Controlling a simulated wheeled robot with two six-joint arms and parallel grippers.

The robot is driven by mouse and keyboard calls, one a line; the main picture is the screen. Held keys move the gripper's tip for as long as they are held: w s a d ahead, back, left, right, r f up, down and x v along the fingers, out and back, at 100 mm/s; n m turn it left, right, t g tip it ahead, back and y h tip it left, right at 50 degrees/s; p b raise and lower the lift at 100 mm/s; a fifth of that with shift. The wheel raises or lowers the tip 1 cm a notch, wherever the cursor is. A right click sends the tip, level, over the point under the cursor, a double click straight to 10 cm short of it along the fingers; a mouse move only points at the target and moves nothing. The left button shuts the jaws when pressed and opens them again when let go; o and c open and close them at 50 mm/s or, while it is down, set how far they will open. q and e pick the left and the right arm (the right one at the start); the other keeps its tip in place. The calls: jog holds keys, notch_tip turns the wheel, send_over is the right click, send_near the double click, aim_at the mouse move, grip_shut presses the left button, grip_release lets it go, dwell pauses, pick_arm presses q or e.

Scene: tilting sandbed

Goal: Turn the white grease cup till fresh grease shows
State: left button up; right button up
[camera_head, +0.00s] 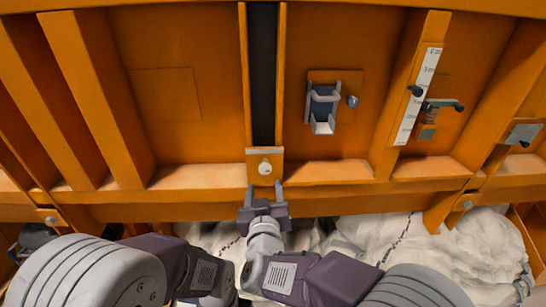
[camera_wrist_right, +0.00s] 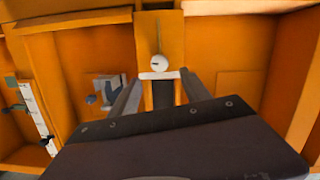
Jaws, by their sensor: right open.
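The white grease cup (camera_head: 265,167) is a small round knob on an orange plate (camera_head: 278,153) at the foot of the dark vertical slot. In the right wrist view the cup (camera_wrist_right: 159,63) has a small dark mark on its face; I cannot make out any grease. My right gripper (camera_head: 264,188) is open and empty, just below the cup in the head view. In the right wrist view its two fingers (camera_wrist_right: 163,85) stand apart, one to each side of the cup's line, not touching it. My left gripper is not in view; only parts of my left arm show.
Farther right are a white scale strip (camera_head: 419,95) and a dark-handled lever (camera_head: 443,105). An orange ledge (camera_head: 330,172) runs across below. Pale sand or cloth-like material (camera_head: 455,248) lies underneath.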

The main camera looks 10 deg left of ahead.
aim_at(265, 171)
jog(key=x, duration=0.9)
jog(key=shift+w+f+b, duration=0.15)
jog(key=shift+w+b, duration=0.05)
jog(key=shift+b, duration=0.2)
grip_shut()
